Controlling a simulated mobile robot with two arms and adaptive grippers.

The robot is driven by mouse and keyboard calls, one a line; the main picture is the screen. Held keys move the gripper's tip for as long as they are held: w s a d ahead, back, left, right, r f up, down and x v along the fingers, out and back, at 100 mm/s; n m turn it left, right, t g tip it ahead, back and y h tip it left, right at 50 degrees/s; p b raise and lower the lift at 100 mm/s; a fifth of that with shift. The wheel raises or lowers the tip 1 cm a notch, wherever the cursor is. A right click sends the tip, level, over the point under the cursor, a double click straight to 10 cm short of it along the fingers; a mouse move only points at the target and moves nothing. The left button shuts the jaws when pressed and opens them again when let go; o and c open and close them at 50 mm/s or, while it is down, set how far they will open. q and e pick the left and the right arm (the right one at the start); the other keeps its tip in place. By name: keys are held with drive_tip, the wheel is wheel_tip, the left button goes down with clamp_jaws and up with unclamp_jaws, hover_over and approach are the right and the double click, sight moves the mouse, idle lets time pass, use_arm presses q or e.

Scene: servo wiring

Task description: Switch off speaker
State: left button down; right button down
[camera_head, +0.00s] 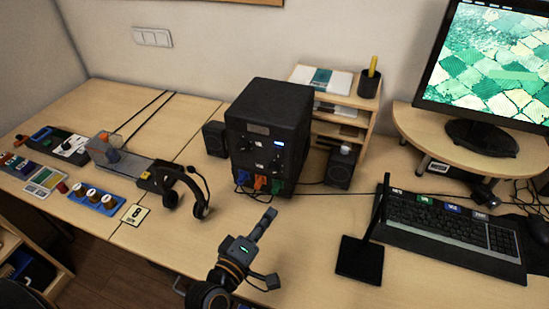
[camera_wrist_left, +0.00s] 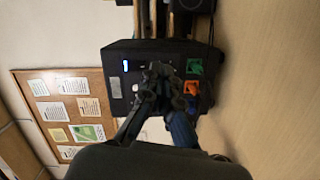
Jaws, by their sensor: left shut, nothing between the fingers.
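The large black speaker box (camera_head: 268,120) stands on the desk at centre. Its front panel has dark knobs, small white labels, a lit blue indicator, and blue, orange and green plugs along the bottom. My left gripper (camera_head: 268,215) is in front of the box, low and apart from it in the head view. Its fingers are shut and empty. In the left wrist view the speaker box (camera_wrist_left: 118,55) appears turned sideways, and the closed fingers (camera_wrist_left: 163,73) cover part of its panel. I cannot make out a switch's position. My right gripper is not in view.
Small speakers (camera_head: 214,138) and (camera_head: 341,168) flank the box. A headset (camera_head: 185,190) and several devices lie to the left. A black stand (camera_head: 361,258) and keyboard (camera_head: 450,228) are to the right. The desk just before the box is mostly clear.

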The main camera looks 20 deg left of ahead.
sight(278, 150)
use_arm(q)
drive_tip(key=a+r+n+t+y, duration=0.1)
drive_tip(key=a+r+n+y, duration=0.1)
drive_tip(key=n, duration=0.1)
drive_tip(key=a+r+n+t+y, duration=0.1)
drive_tip(key=n, duration=0.1)
drive_tip(key=shift+w+a+r+t, duration=0.1)
drive_tip(key=shift+w+a+t, duration=0.1)
drive_tip(key=shift+w+t, duration=0.1)
drive_tip(key=w+p, duration=0.1)
drive_tip(key=w, duration=0.3)
drive_tip(key=w+r+p, duration=0.1)
drive_tip(key=w, duration=0.3)
drive_tip(key=w+p, duration=0.1)
drive_tip(key=w, duration=0.4)
drive_tip(key=shift+w+d+r, duration=0.1)
drive_tip(key=shift+d+r, duration=0.15)
drive_tip(key=shift+r, duration=0.1)
drive_tip(key=shift+w+p, duration=0.3)
drive_tip(key=shift+w, duration=0.1)
drive_tip(key=shift+w+r, duration=0.2)
drive_tip(key=shift+w, duration=0.05)
drive_tip(key=shift+s, duration=0.1)
